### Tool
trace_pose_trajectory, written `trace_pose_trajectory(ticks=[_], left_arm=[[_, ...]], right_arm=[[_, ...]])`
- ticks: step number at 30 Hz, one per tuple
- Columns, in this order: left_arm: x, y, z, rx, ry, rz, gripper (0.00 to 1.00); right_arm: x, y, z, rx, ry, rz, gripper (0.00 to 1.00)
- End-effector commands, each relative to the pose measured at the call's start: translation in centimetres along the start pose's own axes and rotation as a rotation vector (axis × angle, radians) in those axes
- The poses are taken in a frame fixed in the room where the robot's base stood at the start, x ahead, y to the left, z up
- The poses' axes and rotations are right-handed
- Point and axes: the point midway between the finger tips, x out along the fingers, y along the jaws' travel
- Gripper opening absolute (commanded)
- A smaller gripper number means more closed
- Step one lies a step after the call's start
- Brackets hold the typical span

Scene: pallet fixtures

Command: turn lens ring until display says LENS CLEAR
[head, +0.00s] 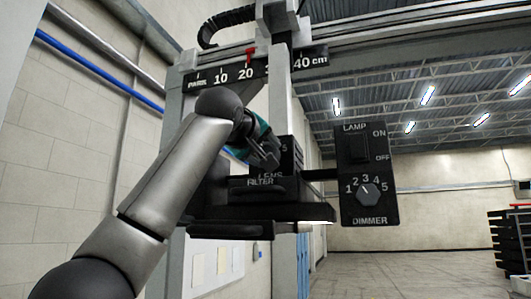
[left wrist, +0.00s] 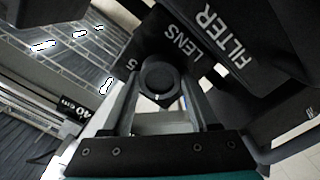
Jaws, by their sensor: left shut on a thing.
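The lens ring (left wrist: 158,76) is a round black knob with a small white mark at its rim, beside the word LENS in the left wrist view. My left gripper (left wrist: 157,92) has one finger on each side of it and is shut on it. In the head view my left gripper (head: 268,155) reaches the black lens housing (head: 287,152) from the left and hides the ring. A "5" of its scale shows. No display reading LENS CLEAR is visible. My right gripper is in neither view.
A black FILTER drawer (head: 258,187) sits just below the lens housing. A black control box (head: 366,175) with LAMP switch and DIMMER knob hangs at right. A ruler (head: 220,76) marked in cm with a red pointer (head: 250,57) runs above my arm.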

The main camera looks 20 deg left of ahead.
Motion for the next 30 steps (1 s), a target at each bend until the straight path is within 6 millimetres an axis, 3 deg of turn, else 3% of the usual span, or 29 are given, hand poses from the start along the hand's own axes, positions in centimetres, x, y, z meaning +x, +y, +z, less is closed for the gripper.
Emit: trace_pose_trajectory(ticks=[6, 7, 14, 23, 30], left_arm=[[-0.1, 0.0, -0.2, 0.001, 0.005, 0.0, 0.05], [-0.1, 0.0, -0.2, 0.001, 0.005, 0.0, 0.62], [0.0, 0.0, -0.1, 0.002, 0.003, 0.0, 0.88], [-0.2, 0.0, 0.0, 0.002, 0.001, 0.001, 0.9], [-2.9, -0.2, 0.2, 0.002, 0.003, 0.004, 0.9]], right_arm=[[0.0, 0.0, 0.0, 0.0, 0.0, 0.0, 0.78], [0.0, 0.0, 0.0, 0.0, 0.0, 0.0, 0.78], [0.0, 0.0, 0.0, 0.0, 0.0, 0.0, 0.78], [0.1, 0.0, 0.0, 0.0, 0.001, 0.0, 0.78], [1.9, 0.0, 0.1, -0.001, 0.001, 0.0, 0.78]])
